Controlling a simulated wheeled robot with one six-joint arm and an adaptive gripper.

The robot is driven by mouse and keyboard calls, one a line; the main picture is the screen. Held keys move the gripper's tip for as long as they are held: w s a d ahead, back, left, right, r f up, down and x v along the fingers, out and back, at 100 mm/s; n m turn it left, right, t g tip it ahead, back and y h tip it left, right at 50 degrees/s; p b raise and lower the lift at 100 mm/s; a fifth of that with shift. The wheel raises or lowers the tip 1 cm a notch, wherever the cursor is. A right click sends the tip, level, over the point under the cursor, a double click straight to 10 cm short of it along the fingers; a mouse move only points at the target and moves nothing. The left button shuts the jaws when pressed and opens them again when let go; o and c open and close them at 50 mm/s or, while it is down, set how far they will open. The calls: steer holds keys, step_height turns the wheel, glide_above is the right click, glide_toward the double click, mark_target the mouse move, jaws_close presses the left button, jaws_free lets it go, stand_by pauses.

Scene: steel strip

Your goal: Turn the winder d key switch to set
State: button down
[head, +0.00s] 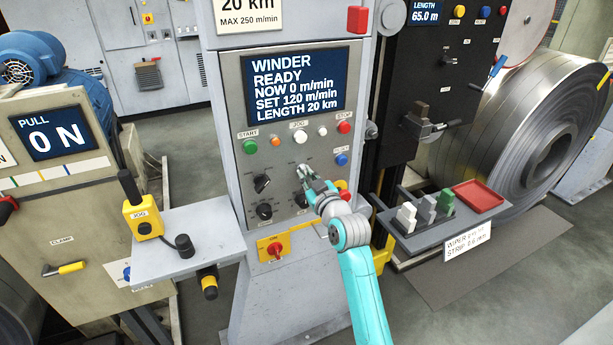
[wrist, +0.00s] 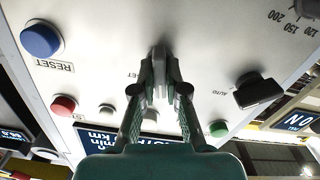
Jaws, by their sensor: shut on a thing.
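The winder panel (head: 235,120) stands in the middle of the head view, with a screen (head: 295,85) reading WINDER READY, NOW 0 m/min, SET 120 m/min, LENGTH 20 km. My gripper (head: 304,172) is at the panel face, below the white JOG button. In the wrist view my gripper (wrist: 160,92) is shut on a small grey metal key (wrist: 158,72) at the panel. The key switch's body is mostly hidden by the fingers. A partly covered label, apparently ending in ET, lies just left of the key. Which position the key points to, I cannot tell.
A black selector (wrist: 258,91) marked AUTO and a blue RESET button (wrist: 42,40) flank the key. A green START button (head: 250,147) and red STOP button (head: 344,127) sit above. A shelf with a yellow jog box (head: 143,221) juts out left; a tool tray (head: 425,237) stands right.

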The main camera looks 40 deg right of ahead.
steer(key=m, duration=1.2)
steer(key=shift+f, duration=0.1)
stand_by(0.4)
steer(key=c, duration=1.2)
jaws_free()
steer(key=v, duration=1.2)
